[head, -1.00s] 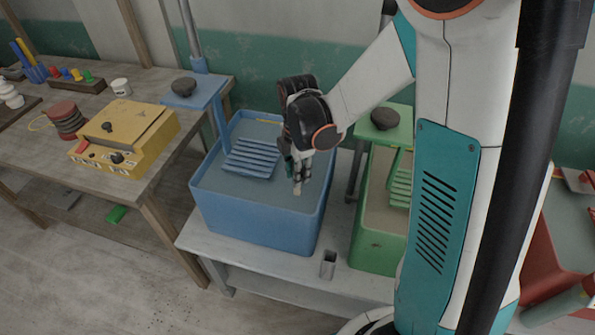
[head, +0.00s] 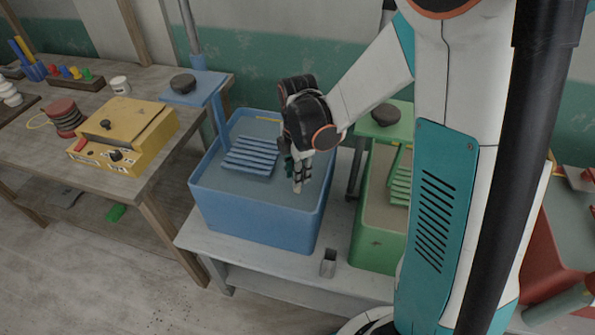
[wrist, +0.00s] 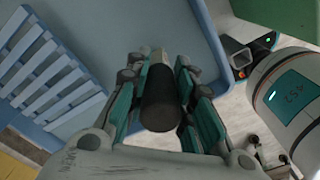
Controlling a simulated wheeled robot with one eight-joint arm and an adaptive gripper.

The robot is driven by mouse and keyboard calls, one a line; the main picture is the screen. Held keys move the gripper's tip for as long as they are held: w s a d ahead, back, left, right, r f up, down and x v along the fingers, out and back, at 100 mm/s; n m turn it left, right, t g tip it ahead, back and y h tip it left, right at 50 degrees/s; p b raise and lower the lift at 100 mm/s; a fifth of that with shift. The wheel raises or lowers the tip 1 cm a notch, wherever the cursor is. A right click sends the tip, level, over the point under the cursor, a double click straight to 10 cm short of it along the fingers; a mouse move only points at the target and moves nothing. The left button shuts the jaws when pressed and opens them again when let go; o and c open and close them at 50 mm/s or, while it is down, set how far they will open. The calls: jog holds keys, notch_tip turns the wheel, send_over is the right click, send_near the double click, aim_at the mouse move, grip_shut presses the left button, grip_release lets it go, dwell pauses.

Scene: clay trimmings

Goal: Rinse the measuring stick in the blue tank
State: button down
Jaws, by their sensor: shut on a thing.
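The blue tank (head: 262,219) stands on a low grey bench in the head view, filled with greyish water. My gripper (head: 299,186) points down over the right part of the tank. In the wrist view my gripper (wrist: 160,80) is shut on a dark cylindrical handle (wrist: 160,100), which I take to be the measuring stick. Its lower part is mostly hidden behind the handle and fingers; a short pale part shows beyond it. The tank's rim (wrist: 215,50) curves close to the fingers in the wrist view. I cannot tell how deep the stick reaches.
A slatted blue rack (head: 250,156) sits in the tank's left part. A green tank (head: 376,240) stands to the right, and a small grey square holder (head: 328,263) stands on the bench in front. A yellow box (head: 125,135) is on the wooden table at left.

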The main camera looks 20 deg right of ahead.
jog(key=shift+f+b, duration=0.35)
jog(key=shift+f, duration=0.15)
jog(key=shift+r, duration=0.1)
dwell(0.5)
notch_tip(320, 180, up, 29)
jog(key=p, duration=2)
dwell(0.4)
